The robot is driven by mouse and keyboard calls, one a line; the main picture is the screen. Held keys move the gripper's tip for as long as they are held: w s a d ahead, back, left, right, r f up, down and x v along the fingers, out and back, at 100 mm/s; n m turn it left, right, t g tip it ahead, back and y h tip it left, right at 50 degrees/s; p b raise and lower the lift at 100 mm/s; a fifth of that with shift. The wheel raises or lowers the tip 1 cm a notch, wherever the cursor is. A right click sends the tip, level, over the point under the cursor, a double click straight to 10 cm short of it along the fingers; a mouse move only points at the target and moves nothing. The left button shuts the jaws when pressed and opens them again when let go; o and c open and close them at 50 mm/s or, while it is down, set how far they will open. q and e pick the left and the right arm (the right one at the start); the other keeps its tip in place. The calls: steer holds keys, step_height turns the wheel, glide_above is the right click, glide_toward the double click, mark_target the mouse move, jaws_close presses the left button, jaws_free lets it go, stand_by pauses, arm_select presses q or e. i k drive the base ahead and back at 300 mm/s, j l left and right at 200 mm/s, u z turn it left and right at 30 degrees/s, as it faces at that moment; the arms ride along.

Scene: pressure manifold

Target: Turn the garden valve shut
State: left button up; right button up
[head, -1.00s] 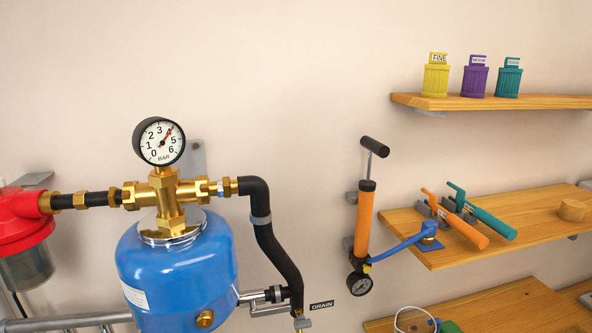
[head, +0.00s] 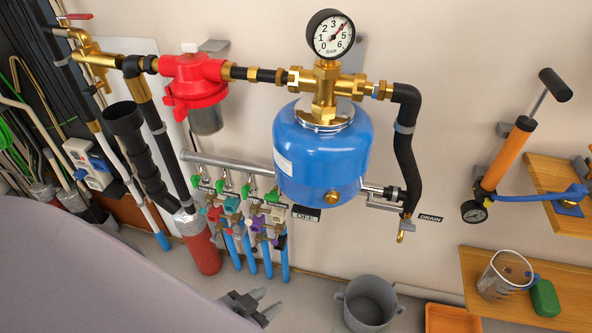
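A row of several small valves with green handles (head: 223,188) hangs from a grey horizontal pipe (head: 215,166), left of and below the blue tank. Blue pipes (head: 251,255) run down from them, with teal, red and purple fittings. Their labels are too small to read, so I cannot tell which is the garden valve. My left gripper (head: 268,301) is at the bottom of the view, below the valves and apart from them. Its two fingers are spread and nothing shows between them. My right gripper is not in view.
The blue tank (head: 320,160) with a pressure gauge (head: 331,35) stands right of the valves. A red filter housing (head: 190,82) is above them. A grey bucket (head: 368,302) stands on the floor. Wooden shelves (head: 480,270) and an orange pump (head: 503,158) are at the right.

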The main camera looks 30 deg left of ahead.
mark_target(220, 184)
steer(key=u, duration=1.45)
steer(key=i+j, duration=0.15)
steer(key=j, duration=0.25)
steer(key=i+j, duration=0.1)
steer(key=j, duration=0.35)
steer(key=i+j, duration=0.15)
steer(key=j, duration=0.25)
steer(key=i+j, duration=0.1)
steer(key=j, duration=0.3)
steer(key=u, duration=0.05)
